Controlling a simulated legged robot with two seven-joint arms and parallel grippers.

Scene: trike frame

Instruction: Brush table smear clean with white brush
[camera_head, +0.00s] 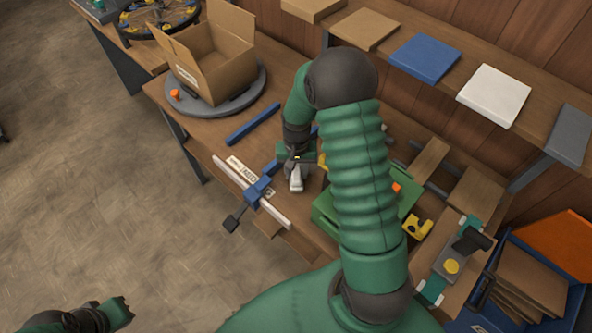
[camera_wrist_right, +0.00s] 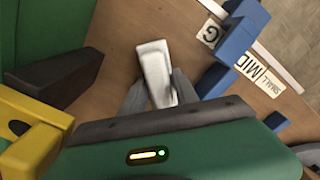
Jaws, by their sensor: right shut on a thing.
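The white brush (camera_head: 296,182) is a small pale block at the middle of the workbench (camera_head: 200,134). It also shows in the right wrist view (camera_wrist_right: 153,60), over the brown table top. My right gripper (camera_head: 295,168) is shut on it, with grey fingers on either side in the wrist view (camera_wrist_right: 160,92). The brush's underside is hidden, so I cannot tell whether it touches the table. I cannot make out a smear. My left gripper (camera_head: 118,312) is at the lower left, over the floor and away from the bench; its jaw state is unclear.
A blue clamp (camera_head: 260,188) on a white rail (camera_head: 230,175) lies left of the brush, by labels. A cardboard box (camera_head: 213,62) stands on a grey turntable at the far left. A green fixture (camera_head: 325,213) and yellow part (camera_head: 416,226) lie right, partly behind my arm.

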